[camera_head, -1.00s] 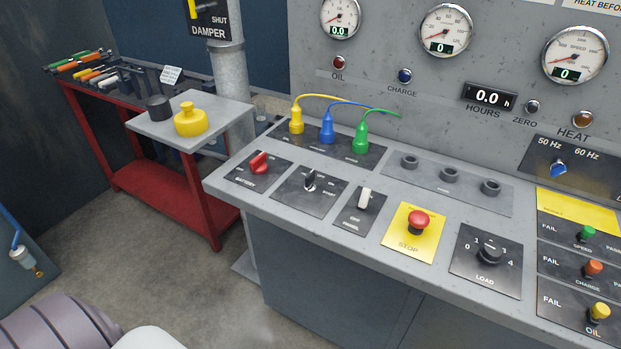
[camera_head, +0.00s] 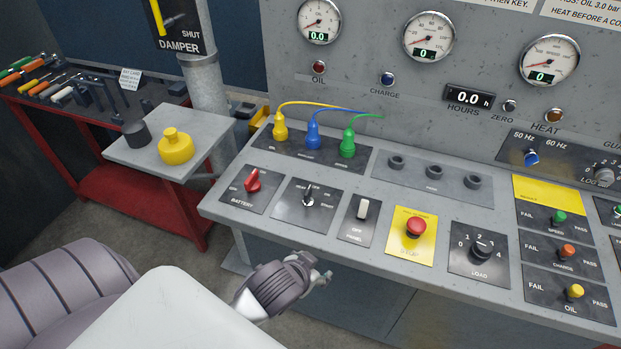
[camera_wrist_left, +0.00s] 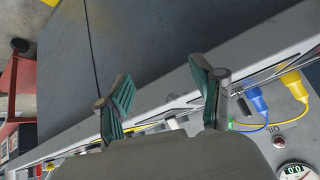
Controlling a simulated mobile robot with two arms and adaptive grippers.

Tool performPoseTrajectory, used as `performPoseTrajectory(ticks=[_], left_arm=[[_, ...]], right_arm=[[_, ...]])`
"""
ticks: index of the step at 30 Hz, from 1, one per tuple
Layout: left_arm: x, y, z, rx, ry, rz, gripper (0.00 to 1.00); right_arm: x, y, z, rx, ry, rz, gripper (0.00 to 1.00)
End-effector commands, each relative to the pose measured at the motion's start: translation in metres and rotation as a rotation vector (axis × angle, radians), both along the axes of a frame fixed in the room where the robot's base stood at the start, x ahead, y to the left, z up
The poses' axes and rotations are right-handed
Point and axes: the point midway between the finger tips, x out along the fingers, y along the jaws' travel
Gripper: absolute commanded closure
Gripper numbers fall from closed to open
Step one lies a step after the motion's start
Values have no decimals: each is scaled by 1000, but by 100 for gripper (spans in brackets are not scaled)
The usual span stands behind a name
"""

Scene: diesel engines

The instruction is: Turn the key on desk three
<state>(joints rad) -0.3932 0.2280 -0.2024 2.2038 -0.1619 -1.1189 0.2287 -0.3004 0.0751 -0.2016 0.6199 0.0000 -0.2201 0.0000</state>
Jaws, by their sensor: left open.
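The key switch (camera_head: 308,197) sits on a black plate on the grey sloped desk (camera_head: 340,248), between the red battery switch (camera_head: 252,182) and the white panel switch (camera_head: 362,209). Its plate carries small position labels, of which "START" is legible. My left gripper (camera_head: 318,272) is below the desk's front edge, under the panel switch, apart from the key. In the left wrist view its two green-padded fingers (camera_wrist_left: 166,98) are spread with nothing between them. The key is not clearly made out in that view. My right gripper does not show.
A red emergency stop button (camera_head: 416,228) and a load dial (camera_head: 482,249) are right of the switches. Yellow, blue and green plugs (camera_head: 313,136) with cables stand behind.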

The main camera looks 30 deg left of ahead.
Motion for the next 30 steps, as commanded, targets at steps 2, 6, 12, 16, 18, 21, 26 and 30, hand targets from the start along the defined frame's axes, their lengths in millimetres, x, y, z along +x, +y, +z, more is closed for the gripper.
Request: performPoseTrajectory(ticks=[2,6,12,16,18,21,26,30], left_arm=[[0,-1,30,-5,-30,6,33],[22,1,61,1,-144,11,33],[85,-5,112,-7,-448,-31,33],[123,-18,158,-29,-671,-116,33],[141,-30,187,-47,-801,-199,33],[160,-56,231,-82,-984,-388,33],[164,-99,267,-132,-1101,-842,33],[157,-100,250,-119,-921,-1230,33]], right_arm=[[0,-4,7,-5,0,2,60],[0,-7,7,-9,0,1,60],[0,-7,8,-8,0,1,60],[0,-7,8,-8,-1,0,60],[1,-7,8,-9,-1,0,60],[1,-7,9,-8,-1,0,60],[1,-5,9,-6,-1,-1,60],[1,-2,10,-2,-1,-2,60]])
